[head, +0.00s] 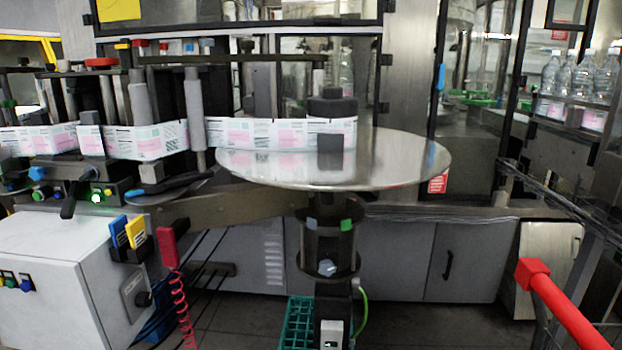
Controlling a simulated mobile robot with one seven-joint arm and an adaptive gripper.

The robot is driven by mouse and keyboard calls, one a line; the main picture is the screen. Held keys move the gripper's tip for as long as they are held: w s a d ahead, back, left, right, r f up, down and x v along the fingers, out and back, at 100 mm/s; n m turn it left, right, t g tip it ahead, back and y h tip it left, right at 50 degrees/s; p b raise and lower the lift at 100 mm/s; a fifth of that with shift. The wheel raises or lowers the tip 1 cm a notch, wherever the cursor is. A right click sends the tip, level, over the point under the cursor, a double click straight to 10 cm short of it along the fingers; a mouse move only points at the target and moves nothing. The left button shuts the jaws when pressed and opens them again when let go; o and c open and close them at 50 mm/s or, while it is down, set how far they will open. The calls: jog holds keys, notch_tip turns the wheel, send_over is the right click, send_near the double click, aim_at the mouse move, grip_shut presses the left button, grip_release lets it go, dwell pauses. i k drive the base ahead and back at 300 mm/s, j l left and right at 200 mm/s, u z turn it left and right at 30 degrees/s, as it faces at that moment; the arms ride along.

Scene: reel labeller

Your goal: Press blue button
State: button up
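A small blue button (26,285) sits on the left side of a white control box (65,250) at the lower left, at the end of a short row with a green button (9,284). Another blue round knob or button (37,173) shows on the dark machine panel above the box. Near it is a lit green button (96,197). I cannot tell from this view which blue part is the task's button. My gripper is not in view.
A large round metal plate (400,160) stands in the middle on a dark post. A red coiled cord (181,300) hangs beside the box. A red bar (565,305) reaches in at the lower right. Bottles (585,75) stand at the far right. Dark floor shows below.

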aim_at(25, 286)
jog(key=u, duration=1.45)
